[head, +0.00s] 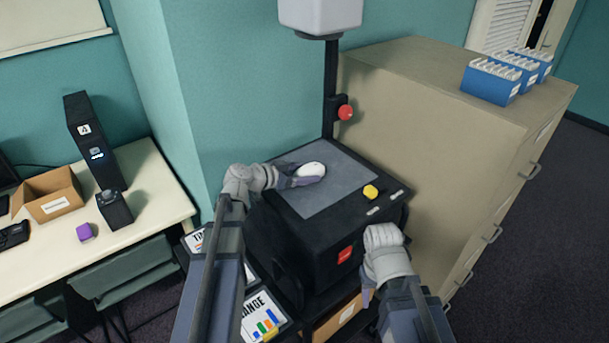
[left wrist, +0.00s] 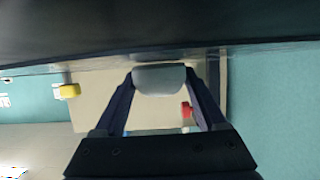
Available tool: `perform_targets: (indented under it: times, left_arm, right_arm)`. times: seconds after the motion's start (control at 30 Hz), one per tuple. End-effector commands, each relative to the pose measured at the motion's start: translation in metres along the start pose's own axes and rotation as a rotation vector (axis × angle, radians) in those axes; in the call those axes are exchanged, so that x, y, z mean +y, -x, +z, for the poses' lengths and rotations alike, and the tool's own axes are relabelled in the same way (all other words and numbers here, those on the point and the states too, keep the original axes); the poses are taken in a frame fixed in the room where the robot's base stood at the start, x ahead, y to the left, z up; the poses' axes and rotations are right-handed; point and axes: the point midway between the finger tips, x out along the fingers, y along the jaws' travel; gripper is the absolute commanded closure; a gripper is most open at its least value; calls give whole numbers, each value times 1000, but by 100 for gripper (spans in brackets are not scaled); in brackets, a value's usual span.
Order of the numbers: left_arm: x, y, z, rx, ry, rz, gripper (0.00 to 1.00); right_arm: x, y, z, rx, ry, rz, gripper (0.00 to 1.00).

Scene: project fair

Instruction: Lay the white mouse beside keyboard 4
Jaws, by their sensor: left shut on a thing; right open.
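The white mouse (head: 311,170) is at the grey top plate (head: 326,196) of a black machine. My left gripper (head: 303,179) is shut on it; in the left wrist view the mouse (left wrist: 158,78) sits between the two fingertips. Whether it touches the plate is unclear. My right gripper (head: 368,292) is open and empty in front of the machine. On the desk (head: 150,200) at left stands a black computer tower (head: 92,140) marked 4. A dark object (head: 13,236), perhaps part of a keyboard, is cut off at the left edge; no keyboard is clearly visible.
A yellow knob (head: 370,192) is on the machine, and a red knob (head: 345,112) is on its post. A beige cabinet (head: 430,170) stands right. An open cardboard box (head: 48,195), black speaker (head: 115,208) and purple cube (head: 84,231) are on the desk. The desk's right end is clear.

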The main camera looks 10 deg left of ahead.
Motion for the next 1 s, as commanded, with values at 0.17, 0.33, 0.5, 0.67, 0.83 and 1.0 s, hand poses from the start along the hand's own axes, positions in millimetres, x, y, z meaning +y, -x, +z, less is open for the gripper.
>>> perform_targets:
  times: [0.17, 0.33, 0.5, 0.67, 0.83, 1.0]
  left_arm:
    - [0, -1, 3, 0, 0, 0, 20]
    - [0, -1, 2, 0, 0, 0, 1]
    - [0, -1, 2, 0, 0, 0, 0]
    - [0, 1, -3, 0, 0, 0, 0]
    - [1, 31, -3, 0, 1, -3, 0]
    - [1, 68, -4, 1, 2, -4, 0]
  right_arm:
    - [0, -3, 0, 0, 0, 0, 50]
    - [0, -3, 0, 0, 0, 0, 50]
    - [0, -3, 0, 0, 0, 0, 50]
    - [0, 3, 0, 0, 0, 0, 50]
    - [1, 15, 1, 0, 0, 0, 50]
    - [3, 29, 2, 0, 1, 0, 50]
